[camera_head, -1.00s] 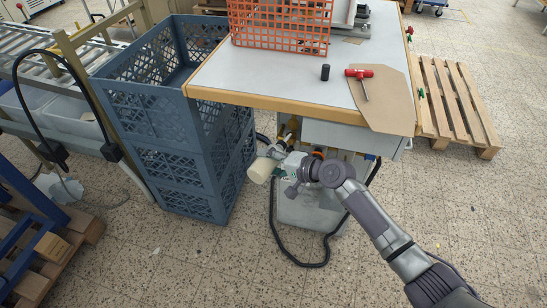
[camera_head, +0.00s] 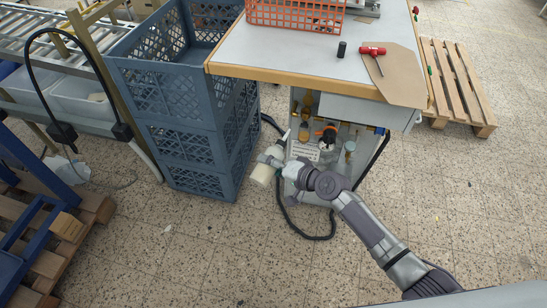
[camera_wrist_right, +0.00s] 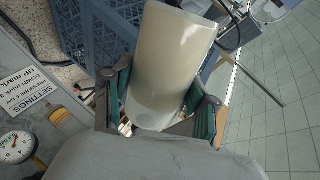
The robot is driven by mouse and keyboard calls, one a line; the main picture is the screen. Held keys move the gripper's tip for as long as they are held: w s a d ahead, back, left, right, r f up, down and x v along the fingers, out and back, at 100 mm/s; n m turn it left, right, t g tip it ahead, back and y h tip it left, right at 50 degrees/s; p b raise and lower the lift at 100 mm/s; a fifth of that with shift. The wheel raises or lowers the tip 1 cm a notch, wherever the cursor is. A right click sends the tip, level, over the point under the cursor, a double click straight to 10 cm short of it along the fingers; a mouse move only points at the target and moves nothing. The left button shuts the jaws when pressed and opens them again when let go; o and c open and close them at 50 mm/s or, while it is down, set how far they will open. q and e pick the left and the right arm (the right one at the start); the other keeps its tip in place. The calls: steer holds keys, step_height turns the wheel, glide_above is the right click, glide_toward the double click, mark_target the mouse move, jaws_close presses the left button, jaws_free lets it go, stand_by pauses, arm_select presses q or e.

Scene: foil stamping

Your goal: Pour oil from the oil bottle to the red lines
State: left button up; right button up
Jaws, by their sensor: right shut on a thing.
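A cream, cylindrical bottle (camera_head: 263,175) is in my right gripper (camera_head: 274,161), left of the open cabinet under the workbench. In the right wrist view the bottle (camera_wrist_right: 168,62) is between the two green-padded fingers (camera_wrist_right: 158,98), which are shut on it. The bottle is tilted in that view. A thin pale tip shows above the gripper in the head view; I cannot tell whether it belongs to the bottle. No red lines can be made out. My left gripper is not in view.
On the workbench (camera_head: 290,62) are an orange basket (camera_head: 300,14), a black cylinder (camera_head: 342,48) and a red-handled tool (camera_head: 372,50). A gauge (camera_wrist_right: 17,146) shows in the wrist view.

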mark_target(261, 185)
steer(key=shift+s+a+f, duration=0.2)
steer(key=shift+s, duration=0.05)
steer(key=shift+s+a+f+n, duration=0.35)
steer(key=shift+s+f+n, duration=0.05)
steer(key=shift+s+f, duration=0.05)
steer(key=shift+s+a+f+n+t+h+b, duration=0.15)
steer(key=shift+s+a+f+n+t+b, duration=0.15)
steer(key=shift+s+f, duration=0.2)
steer(key=shift+s+a+f+n+t+h+b, duration=0.1)
steer(key=shift+s+a+f+t+h+b, duration=0.1)
steer(key=shift+s+a+f, duration=0.2)
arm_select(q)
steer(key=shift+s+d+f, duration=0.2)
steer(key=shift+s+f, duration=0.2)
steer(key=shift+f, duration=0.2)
arm_select(e)
steer(key=shift+s+a+f, duration=0.2)
steer(key=shift+s+f, duration=0.15)
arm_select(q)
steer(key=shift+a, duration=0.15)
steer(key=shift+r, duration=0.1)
arm_select(e)
steer(key=shift+s+r, duration=0.1)
